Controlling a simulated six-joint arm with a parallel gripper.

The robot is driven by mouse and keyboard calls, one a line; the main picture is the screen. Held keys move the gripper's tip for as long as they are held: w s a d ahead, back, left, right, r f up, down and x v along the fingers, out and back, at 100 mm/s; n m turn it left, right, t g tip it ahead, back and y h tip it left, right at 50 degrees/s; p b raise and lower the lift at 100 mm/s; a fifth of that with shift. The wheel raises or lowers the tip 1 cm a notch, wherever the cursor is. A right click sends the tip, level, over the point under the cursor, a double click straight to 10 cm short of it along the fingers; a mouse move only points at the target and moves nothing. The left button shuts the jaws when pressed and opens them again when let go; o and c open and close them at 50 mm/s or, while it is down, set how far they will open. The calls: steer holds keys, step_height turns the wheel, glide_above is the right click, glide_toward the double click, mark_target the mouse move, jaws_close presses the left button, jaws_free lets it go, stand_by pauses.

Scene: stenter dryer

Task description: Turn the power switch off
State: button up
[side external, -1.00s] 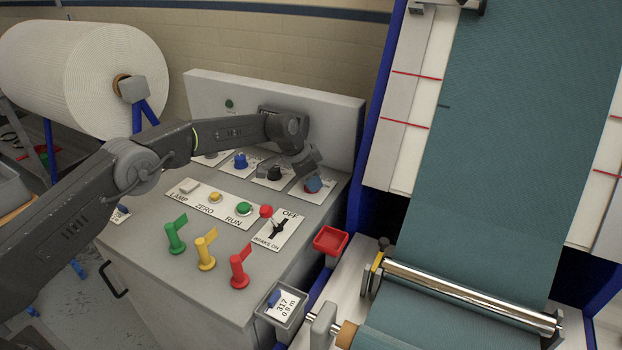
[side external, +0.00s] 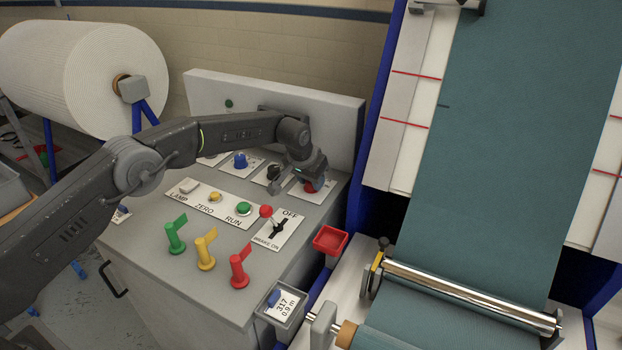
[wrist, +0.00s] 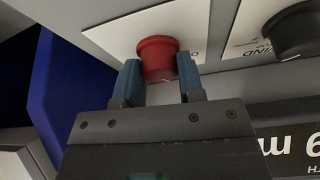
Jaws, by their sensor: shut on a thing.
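A red round knob (wrist: 158,58) sits on a white label plate. In the wrist view the two blue fingers of my gripper (wrist: 160,80) stand on either side of it and are shut on it. The knob also shows in the side view (side external: 313,187), partly behind my gripper (side external: 309,180), at the back right of the grey console (side external: 215,265). Most of the plate's lettering is hidden, so I cannot read whether this is the power switch. A black switch lever (side external: 279,228) stands on a plate marked OFF and BRAKE ON, clear of my gripper.
A black knob (wrist: 298,30) is beside the red one, with a blue knob (side external: 240,160) further left. Green (side external: 175,237), yellow (side external: 205,250) and red (side external: 239,270) flag handles stand nearer the front. The console's back panel (side external: 340,120) rises close behind my gripper.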

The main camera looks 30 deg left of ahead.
steer(key=n+y, duration=0.1)
steer(key=n, duration=0.3)
steer(key=shift+n+y, duration=0.4)
stand_by(0.4)
steer(key=o, duration=0.9)
steer(key=v, duration=1.3)
steer(key=shift+w+d+r, duration=0.1)
steer(key=shift+d+r, duration=0.15)
steer(key=shift+r, duration=0.2)
